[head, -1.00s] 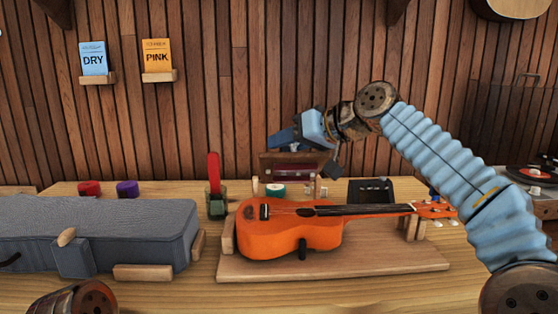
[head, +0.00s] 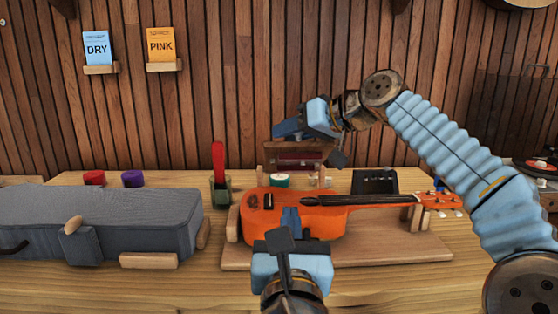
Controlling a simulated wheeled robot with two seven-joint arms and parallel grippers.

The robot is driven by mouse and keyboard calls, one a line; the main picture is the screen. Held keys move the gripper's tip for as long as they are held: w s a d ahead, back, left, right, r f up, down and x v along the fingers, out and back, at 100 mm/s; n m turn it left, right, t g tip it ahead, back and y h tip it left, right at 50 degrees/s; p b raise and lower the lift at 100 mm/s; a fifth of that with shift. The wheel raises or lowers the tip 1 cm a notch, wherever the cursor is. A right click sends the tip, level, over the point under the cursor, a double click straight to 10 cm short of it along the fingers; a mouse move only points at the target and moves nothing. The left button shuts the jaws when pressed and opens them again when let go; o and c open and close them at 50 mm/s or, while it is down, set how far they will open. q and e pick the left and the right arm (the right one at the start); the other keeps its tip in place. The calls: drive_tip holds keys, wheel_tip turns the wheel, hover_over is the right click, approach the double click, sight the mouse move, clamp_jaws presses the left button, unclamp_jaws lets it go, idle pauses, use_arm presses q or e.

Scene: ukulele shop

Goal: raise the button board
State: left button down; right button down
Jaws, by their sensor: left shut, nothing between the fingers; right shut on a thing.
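What appears to be the button board (head: 298,156), a dark brown wooden panel with a reddish lower part, stands upright at the back of the bench, behind the orange ukulele (head: 262,223). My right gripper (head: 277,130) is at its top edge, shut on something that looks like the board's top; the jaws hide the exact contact. No separate buttons can be made out. My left gripper (head: 290,212) is shut and empty, in front of the ukulele's body, with its fingers pointing away from me.
The ukulele lies on a wooden stand (head: 340,253). A grey case (head: 110,222) fills the left of the bench. A green cup (head: 221,192) with a red-handled tool, a black box (head: 374,182) and a green-and-white roll (head: 279,180) stand near the board.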

use_arm(q)
drive_tip(key=a+n+y, duration=0.1)
approach(278, 149)
wheel_tip(278, 149, down, 2)
drive_tip(key=w, duration=0.3)
drive_tip(key=shift+w+r, duration=1.05)
drive_tip(key=shift+w, duration=0.05)
drive_tip(key=shift+w+r, duration=0.3)
drive_tip(key=shift+r, duration=0.1)
